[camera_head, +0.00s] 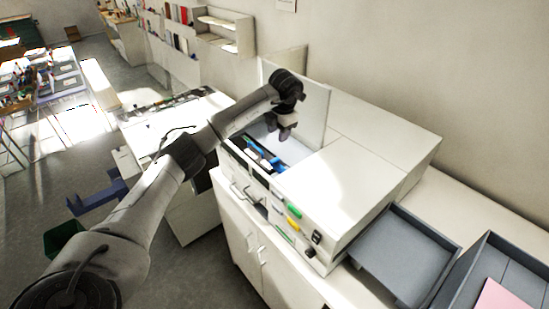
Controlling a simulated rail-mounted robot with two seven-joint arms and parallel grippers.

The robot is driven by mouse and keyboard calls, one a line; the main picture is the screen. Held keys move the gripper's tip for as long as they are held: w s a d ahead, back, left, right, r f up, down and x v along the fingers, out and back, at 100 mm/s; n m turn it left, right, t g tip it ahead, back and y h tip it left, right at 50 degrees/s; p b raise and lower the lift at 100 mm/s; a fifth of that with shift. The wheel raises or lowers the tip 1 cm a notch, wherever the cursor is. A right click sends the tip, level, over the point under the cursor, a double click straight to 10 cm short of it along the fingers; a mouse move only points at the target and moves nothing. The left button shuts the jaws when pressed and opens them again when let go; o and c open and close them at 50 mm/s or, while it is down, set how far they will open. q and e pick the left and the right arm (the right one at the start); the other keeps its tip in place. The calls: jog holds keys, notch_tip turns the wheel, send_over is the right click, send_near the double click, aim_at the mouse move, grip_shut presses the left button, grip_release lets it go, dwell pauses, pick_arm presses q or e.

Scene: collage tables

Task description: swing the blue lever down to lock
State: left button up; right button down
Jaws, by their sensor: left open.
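The blue lever (256,147) lies in the open bay of a white machine (345,180), along the bay's front side. It slants down to the right, with a darker blue part at its right end. My left gripper (284,136) points down into the bay, just behind and above the lever, and looks apart from it. Its jaws are open, and I see nothing between them. The gripper and wrist hide part of the bay behind them. My right gripper is not in view.
A raised white panel (312,105) stands close behind my gripper. The machine's front has a green button (294,213), a yellow one (293,225) and a metal handle (246,196). Grey trays (405,255) lie to the right. A white table (150,128) stands left of the machine.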

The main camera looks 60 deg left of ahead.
aim_at(274, 160)
pick_arm(q)
jog(key=f, duration=0.3)
jog(key=a+f+p, duration=0.1)
jog(key=f, duration=0.3)
jog(key=f+p, duration=0.1)
jog(key=f, duration=0.3)
jog(key=shift+s+a, duration=0.1)
jog(key=shift+a, duration=0.25)
jog(key=shift+a+f+p, duration=0.1)
jog(key=shift+f+p, duration=0.25)
jog(key=shift+f, duration=0.45)
jog(key=c, duration=0.7)
grip_shut()
